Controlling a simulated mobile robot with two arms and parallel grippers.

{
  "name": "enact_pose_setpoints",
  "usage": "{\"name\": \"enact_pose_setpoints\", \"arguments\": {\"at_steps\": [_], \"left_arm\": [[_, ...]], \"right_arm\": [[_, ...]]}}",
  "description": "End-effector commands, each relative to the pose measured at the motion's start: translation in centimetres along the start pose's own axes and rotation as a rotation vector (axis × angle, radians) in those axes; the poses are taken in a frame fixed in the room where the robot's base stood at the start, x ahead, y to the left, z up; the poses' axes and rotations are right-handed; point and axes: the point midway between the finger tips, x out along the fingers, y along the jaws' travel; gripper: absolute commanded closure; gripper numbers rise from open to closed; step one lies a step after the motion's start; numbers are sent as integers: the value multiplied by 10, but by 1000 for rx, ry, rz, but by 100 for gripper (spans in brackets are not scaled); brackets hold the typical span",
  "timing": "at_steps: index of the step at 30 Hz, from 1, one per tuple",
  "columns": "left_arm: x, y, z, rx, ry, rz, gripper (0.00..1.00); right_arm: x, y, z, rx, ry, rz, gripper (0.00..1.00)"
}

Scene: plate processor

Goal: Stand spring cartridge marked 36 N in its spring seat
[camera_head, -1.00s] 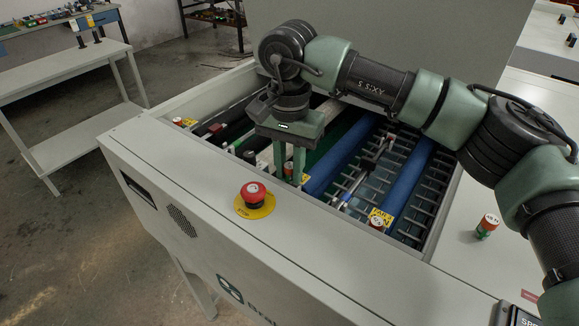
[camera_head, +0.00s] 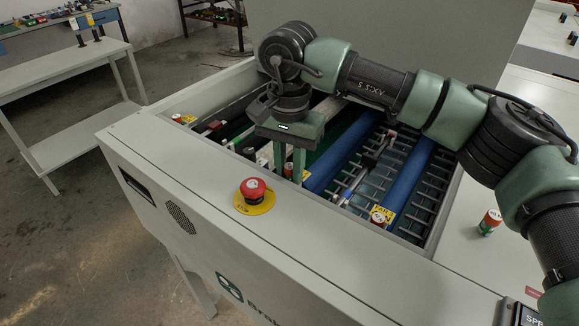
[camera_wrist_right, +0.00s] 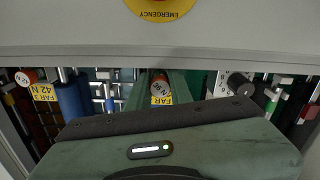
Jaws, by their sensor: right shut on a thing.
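My right gripper (camera_head: 289,170) reaches down into the open machine, just behind the emergency stop. It is shut on a small cartridge with an orange top (camera_wrist_right: 158,83), which reads like 36 N in the wrist view. The cartridge shows between the fingers with its top facing the camera. A yellow label starting with FAR (camera_wrist_right: 160,100) sits close behind it. Its lower end and the seat under it are hidden, so I cannot tell whether it touches the seat. My left gripper is not in view.
A red emergency stop (camera_head: 253,190) stands on the machine's front rim. Another cartridge (camera_head: 380,216) sits by a yellow label; the wrist view reads FAR 3, 42 N (camera_wrist_right: 43,92). Blue rollers (camera_head: 345,157) and bars flank my gripper.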

Motion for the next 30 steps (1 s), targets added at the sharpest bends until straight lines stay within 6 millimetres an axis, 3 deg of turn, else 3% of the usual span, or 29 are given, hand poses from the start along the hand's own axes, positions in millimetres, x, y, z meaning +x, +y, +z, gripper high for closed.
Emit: {"name": "enact_pose_setpoints", "arguments": {"at_steps": [9,10,12,13,23,30], "left_arm": [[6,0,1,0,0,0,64],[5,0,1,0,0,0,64],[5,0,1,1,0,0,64],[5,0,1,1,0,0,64],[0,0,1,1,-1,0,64],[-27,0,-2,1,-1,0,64]], "right_arm": [[7,0,0,0,0,0,100],[7,0,0,0,0,0,76],[6,0,0,0,0,0,57],[6,0,0,0,0,0,54],[1,0,0,-1,0,-1,54],[-34,0,-1,0,1,-2,54]]}}
